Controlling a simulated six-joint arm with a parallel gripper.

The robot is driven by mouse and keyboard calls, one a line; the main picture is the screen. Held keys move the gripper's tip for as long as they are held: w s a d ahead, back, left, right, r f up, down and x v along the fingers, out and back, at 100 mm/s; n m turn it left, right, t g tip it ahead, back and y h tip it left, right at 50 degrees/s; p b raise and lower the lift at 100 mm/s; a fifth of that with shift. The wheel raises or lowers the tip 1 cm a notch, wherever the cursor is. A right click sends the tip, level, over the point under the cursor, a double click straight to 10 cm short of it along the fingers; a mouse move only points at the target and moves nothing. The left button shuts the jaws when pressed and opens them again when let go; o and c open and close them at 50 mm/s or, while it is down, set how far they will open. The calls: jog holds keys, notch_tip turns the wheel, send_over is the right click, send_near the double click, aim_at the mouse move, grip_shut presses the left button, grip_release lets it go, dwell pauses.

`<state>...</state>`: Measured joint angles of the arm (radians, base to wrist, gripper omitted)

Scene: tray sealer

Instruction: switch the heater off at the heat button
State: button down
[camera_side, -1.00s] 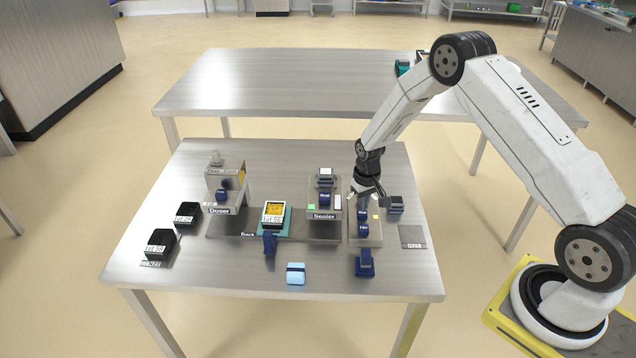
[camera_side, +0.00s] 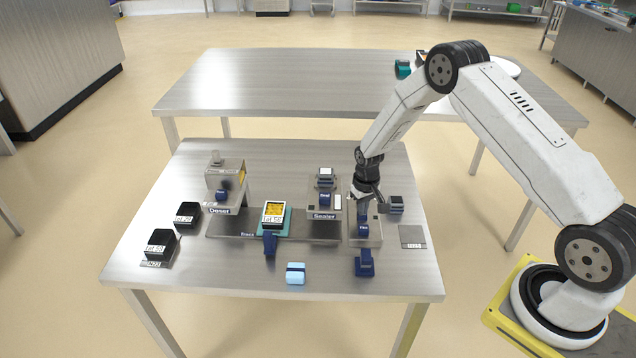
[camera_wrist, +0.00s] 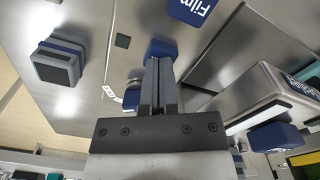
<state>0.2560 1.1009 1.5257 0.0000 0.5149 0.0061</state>
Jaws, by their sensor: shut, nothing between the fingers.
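The small panel (camera_side: 372,241) right of the sealer carries blue buttons. The front one is the Film button (camera_side: 363,230), which also shows at the top of the wrist view (camera_wrist: 196,10). A second blue button (camera_wrist: 160,47), likely the heat button, lies right at my fingertips in the wrist view; its label is hidden. My gripper (camera_wrist: 158,65) is shut and empty. In the side view my gripper (camera_side: 358,203) is low over the back of the panel and covers that button. I cannot tell whether it touches. A dark green square (camera_wrist: 122,41), apparently unlit, sits beside the button.
The sealer (camera_side: 323,215) stands close left of the panel. The track carries a tray with yellow contents (camera_side: 274,211). The doser (camera_side: 222,200) is further left. A dark block (camera_side: 396,205) lies right of the panel, a blue piece (camera_side: 365,264) in front.

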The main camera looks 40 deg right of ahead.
jog(key=shift+r, duration=1.4)
jog(key=shift+r, duration=0.1)
notch_tip(320, 180, up, 12)
dwell(1.0)
jog(key=s+a+r+n+t, duration=0.1)
jog(key=s+a+r, duration=0.2)
jog(key=s+a, duration=0.3)
jog(key=s+a+r+n+t, duration=0.1)
jog(key=s+a, duration=0.5)
jog(key=s, duration=0.7)
jog(key=shift+a+r+n+t, duration=0.25)
jog(key=shift+r+n, duration=0.25)
jog(key=shift+r, duration=0.85)
jog(key=shift+s, duration=0.1)
